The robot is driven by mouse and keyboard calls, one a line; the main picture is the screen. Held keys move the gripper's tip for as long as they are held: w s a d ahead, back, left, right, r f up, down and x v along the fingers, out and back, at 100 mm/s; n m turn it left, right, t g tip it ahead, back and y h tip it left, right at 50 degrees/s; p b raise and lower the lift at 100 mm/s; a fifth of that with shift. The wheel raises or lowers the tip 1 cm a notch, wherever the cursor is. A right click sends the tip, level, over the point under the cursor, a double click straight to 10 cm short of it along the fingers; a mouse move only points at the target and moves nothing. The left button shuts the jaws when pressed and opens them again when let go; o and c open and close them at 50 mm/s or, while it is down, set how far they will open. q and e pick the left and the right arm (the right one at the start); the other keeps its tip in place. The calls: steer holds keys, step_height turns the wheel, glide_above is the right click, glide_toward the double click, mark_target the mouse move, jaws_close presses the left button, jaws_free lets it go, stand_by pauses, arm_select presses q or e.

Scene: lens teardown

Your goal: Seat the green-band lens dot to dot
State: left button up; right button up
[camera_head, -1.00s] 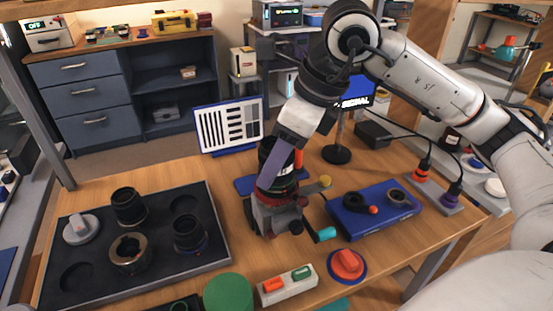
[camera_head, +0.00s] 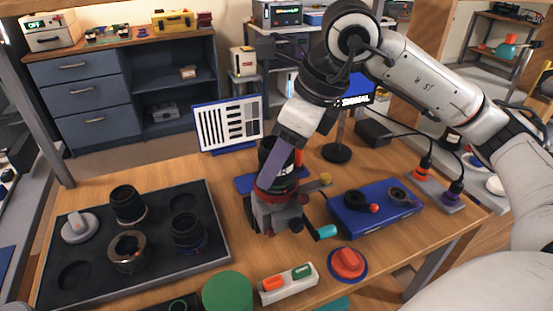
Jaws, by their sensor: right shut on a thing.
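My right gripper (camera_head: 280,172) points down at the clamp stand in the middle of the table. It is shut on a dark lens (camera_head: 265,152), which stands roughly upright at the top of the stand (camera_head: 277,214). A purple finger covers much of the lens. A red ring shows low on the lens or stand; I cannot make out a green band or the alignment dots. The stand has a teal-ended handle and a yellowish knob. The dark tray (camera_head: 75,247) at left holds an orange-banded lens (camera_head: 127,204), a blue-banded lens (camera_head: 188,230) and a metallic ring-shaped part (camera_head: 127,251). My left gripper is out of view.
A blue box (camera_head: 372,217) with small parts lies right of the stand. In front are a red knob (camera_head: 347,263), a switch block (camera_head: 288,284) and a green disc (camera_head: 228,292). A striped chart (camera_head: 228,124) stands behind. Bare table lies between tray and stand.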

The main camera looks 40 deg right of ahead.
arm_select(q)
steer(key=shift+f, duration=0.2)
arm_select(e)
steer(key=shift+f, duration=0.15)
stand_by(0.4)
steer(key=o, duration=1.4)
steer(key=shift+c, duration=0.2)
steer(key=v, duration=0.3)
steer(key=shift+r, duration=0.4)
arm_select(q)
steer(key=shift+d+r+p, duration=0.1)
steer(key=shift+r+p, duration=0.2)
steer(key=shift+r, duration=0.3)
arm_select(e)
steer(key=v, duration=0.6)
steer(key=shift+s+r, duration=0.2)
